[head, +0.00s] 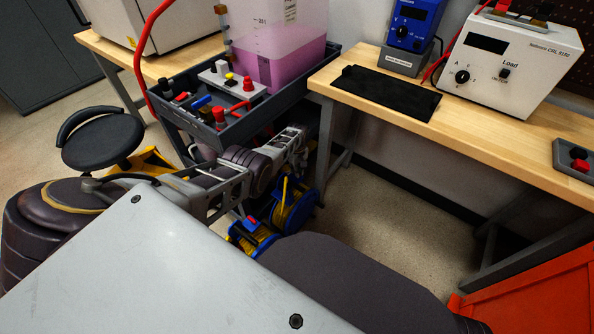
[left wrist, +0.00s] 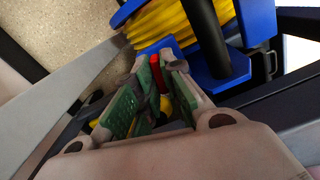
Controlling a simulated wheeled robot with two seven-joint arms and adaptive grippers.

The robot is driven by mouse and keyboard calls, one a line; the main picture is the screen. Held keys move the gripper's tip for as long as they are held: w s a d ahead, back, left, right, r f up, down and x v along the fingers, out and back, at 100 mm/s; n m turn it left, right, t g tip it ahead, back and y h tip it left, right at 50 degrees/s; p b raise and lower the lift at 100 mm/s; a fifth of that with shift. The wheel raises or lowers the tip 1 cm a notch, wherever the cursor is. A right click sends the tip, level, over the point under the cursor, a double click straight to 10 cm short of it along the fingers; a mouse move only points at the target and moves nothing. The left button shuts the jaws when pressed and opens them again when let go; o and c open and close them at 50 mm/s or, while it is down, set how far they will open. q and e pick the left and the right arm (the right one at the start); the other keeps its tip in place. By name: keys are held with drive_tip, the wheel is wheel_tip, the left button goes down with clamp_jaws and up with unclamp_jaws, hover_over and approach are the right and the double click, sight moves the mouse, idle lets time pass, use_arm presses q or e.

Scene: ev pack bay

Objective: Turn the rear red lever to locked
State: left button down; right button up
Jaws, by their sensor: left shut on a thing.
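In the left wrist view, my left gripper (left wrist: 160,75) has its two green-padded fingers close together around a narrow red piece. This piece looks like the red lever (left wrist: 155,72), and only a small part of it shows between the fingertips. The gripper is shut on it. In the head view, my left arm reaches in from the left towards the area below the cart, and its fingertips are hard to make out there. The lever's angle cannot be told. My right gripper is not in view.
Blue reels with yellow cable (head: 294,212) stand on the floor below the arm. A dark cart (head: 226,132) carries connectors and a container of pink liquid (head: 282,65). A wooden bench (head: 470,135) is at the right, a black stool (head: 102,140) at the left.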

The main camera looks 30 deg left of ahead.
use_arm(q)
drive_tip(key=shift+n, duration=1.2)
drive_tip(key=c, duration=1.8)
unclamp_jaws()
drive_tip(key=shift+r, duration=0.35)
wheel_tip(320, 180, up, 11)
drive_tip(key=shift+r, duration=0.1)
drive_tip(key=shift+s, duration=0.1)
